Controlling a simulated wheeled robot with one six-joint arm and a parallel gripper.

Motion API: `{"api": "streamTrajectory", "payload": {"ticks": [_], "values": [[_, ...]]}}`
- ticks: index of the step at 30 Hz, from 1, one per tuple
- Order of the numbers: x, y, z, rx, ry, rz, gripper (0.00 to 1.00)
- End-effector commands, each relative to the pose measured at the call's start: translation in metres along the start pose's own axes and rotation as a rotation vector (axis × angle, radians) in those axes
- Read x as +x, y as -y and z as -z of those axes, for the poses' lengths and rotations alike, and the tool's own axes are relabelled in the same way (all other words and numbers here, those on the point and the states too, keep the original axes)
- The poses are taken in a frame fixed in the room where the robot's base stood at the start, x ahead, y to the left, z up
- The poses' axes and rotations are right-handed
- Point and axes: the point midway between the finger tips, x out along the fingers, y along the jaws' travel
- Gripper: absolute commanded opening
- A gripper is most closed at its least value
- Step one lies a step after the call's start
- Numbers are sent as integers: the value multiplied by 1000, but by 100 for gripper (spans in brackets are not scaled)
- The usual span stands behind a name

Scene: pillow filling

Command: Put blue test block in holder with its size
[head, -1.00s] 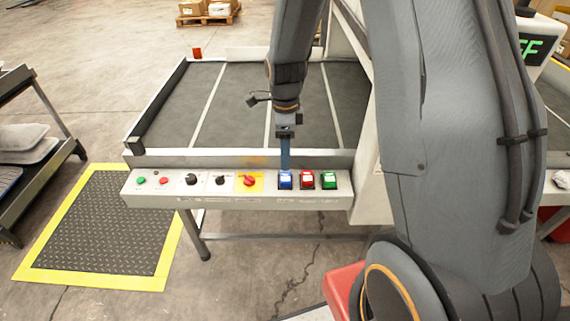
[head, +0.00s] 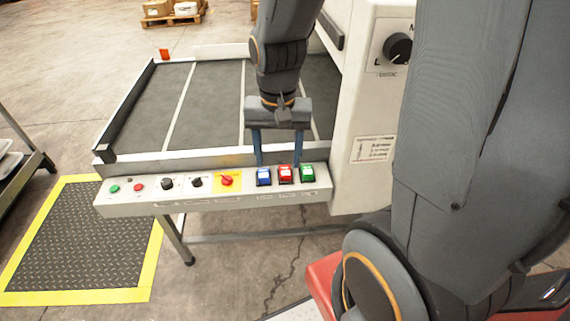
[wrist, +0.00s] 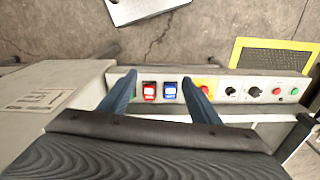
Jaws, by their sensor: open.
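A small blue piece with a white top (head: 264,176), the only blue block-like thing I see, sits at the right part of the control panel (head: 135,206). It also shows in the wrist view (wrist: 170,93). My gripper (head: 279,161) is open and empty above the panel, its two blue fingers apart. In the wrist view my gripper (wrist: 160,80) has its fingers on either side of the blue piece and its red neighbour. I cannot tell the fingertips' height above them. I cannot make out a separate holder.
A red piece (head: 285,174) and a green piece (head: 307,173) stand right of the blue one. A red knob on yellow (head: 227,180) and black knobs are to its left. A white cabinet (head: 360,183) rises close on the right. A dark conveyor bed (head: 215,105) lies behind.

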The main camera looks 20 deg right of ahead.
Motion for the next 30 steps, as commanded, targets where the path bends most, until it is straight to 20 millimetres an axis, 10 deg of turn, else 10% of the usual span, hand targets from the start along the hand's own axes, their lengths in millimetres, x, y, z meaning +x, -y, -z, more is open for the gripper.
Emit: {"api": "streamTrajectory", "payload": {"ticks": [9, 30], "values": [[-7, -17, -36, -425, -13, 3, 57], [-7, -18, -38, -446, -13, 3, 57]]}}
